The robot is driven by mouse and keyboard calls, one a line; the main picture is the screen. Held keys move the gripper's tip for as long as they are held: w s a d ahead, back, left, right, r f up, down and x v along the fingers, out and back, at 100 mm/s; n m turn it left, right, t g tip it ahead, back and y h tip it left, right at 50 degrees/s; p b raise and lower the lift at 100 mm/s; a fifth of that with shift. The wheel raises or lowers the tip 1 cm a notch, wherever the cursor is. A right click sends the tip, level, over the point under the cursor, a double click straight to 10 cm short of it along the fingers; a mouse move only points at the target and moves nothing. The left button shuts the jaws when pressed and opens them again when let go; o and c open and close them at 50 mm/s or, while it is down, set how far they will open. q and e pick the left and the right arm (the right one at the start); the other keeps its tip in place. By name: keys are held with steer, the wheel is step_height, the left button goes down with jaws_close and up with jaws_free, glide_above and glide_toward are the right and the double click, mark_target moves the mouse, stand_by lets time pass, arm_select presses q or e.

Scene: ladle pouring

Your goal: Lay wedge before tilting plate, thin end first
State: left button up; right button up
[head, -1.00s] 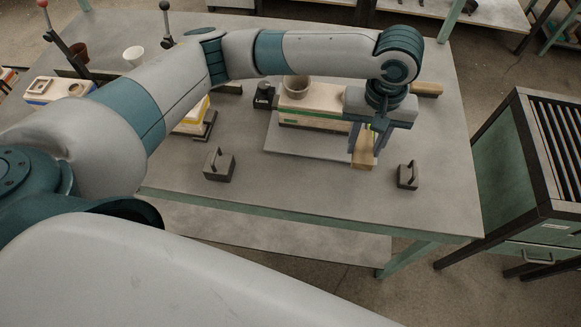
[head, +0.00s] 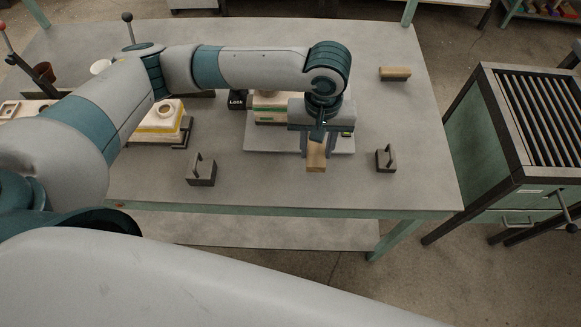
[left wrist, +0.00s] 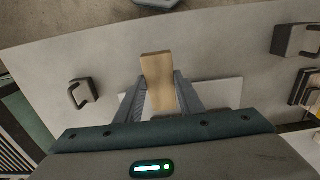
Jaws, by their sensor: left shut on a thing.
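A pale wooden wedge (head: 316,160) is between the fingers of my left gripper (head: 317,147), which is shut on it. It reaches past the front edge of the grey plate (head: 268,144). In the left wrist view the wedge (left wrist: 157,68) points away from my left gripper (left wrist: 161,90), and the plate (left wrist: 225,92) shows pale behind the fingers. I cannot tell which end is thin, or whether the wedge touches the table. A pale mould block (head: 270,108) stands on the plate, partly hidden by my arm. My right gripper is not in view.
Dark handled blocks stand front left (head: 201,170) and right (head: 386,158) of the plate. Another wooden block (head: 395,73) lies at the back right. A yellow-banded mould (head: 158,127) stands left. The table (head: 270,185) is clear before the plate.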

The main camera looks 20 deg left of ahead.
arm_select(q)
steer(key=p, duration=0.2)
glide_above(290, 179)
steer(key=f, duration=0.3)
steer(key=shift+w+d+f, duration=0.1)
steer(key=shift+w+d, duration=0.05)
steer(key=shift+d, duration=0.1)
steer(key=shift+s+a+f, duration=0.2)
steer(key=shift+f, duration=0.05)
steer(key=shift+f, duration=0.1)
steer(key=shift+f+p, duration=0.45)
steer(key=shift+f, duration=1.45)
steer(key=shift+f, duration=0.1)
steer(key=o, duration=1.1)
steer(key=shift+c, duration=0.2)
